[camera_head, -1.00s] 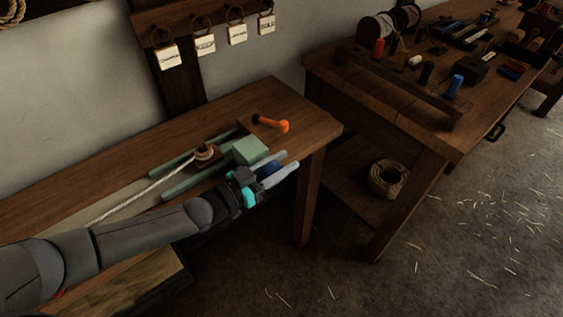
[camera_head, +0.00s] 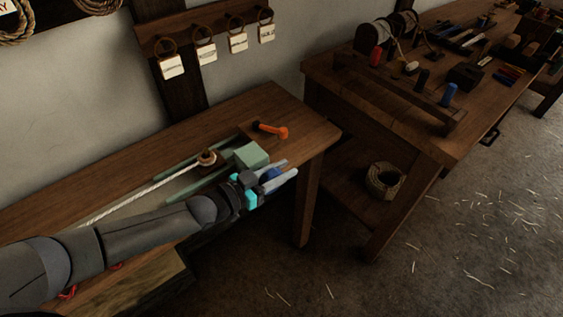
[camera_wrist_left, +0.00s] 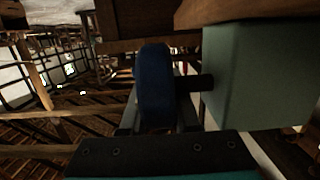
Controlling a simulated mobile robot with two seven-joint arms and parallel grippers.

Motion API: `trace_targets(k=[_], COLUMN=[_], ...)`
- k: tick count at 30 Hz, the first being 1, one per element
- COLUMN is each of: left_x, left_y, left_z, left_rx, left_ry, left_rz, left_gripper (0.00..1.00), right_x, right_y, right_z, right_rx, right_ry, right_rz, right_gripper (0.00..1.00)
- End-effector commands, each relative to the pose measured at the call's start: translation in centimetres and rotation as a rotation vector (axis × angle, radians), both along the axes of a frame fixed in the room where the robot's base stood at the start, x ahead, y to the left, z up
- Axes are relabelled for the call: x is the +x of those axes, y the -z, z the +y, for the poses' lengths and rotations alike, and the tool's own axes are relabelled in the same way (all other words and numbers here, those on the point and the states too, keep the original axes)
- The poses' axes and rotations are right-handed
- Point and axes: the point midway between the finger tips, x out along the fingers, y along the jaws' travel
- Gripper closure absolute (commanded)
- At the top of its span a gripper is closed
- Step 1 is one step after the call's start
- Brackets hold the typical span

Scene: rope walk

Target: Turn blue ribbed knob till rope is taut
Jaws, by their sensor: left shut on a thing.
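The blue ribbed knob (camera_wrist_left: 154,88) sits on a dark shaft beside a green block (camera_wrist_left: 262,75) in the left wrist view. In the head view the knob (camera_head: 271,175) shows partly between the fingers of my left gripper (camera_head: 280,177), which is shut on it. The green block (camera_head: 251,155) stands at the end of green rails on the bench. The pale rope (camera_head: 145,191) runs from the lower left up to a small coil on a post (camera_head: 207,157) and looks straight. My right gripper is not in view.
An orange-and-black handled tool (camera_head: 271,130) lies on the bench (camera_head: 305,122) behind the block. A second table (camera_head: 430,135) with spools and tools stands to the right, a rope coil (camera_head: 385,180) on its lower shelf.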

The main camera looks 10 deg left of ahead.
Motion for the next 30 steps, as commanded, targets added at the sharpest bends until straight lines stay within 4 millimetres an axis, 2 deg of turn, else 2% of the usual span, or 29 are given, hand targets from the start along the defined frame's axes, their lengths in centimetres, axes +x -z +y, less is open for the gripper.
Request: trace_targets(k=[1,6,20,21,28,30], left_x=[0.0,0.1,0.1,0.1,0.1,0.1], left_y=[-0.4,0.0,0.6,0.6,0.5,0.5], left_z=[-0.1,-0.1,-0.1,-0.1,-0.1,-0.1], left_rx=[0.017,0.069,0.094,0.094,0.094,0.094], left_ry=[0.001,0.001,0.000,0.000,0.000,0.000], left_rz=[0.022,0.087,0.119,0.119,0.120,0.120], left_gripper=[1.00,1.00,1.00,0.68,0.42,0.40], right_x=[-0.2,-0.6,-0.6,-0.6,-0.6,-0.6], right_y=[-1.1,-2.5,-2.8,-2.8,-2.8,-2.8], right_z=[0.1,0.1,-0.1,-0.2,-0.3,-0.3], right_rx=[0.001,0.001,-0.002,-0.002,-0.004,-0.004], right_ry=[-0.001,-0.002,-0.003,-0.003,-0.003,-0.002], right_rz=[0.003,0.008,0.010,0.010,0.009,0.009], right_gripper=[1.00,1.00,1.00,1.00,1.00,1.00])
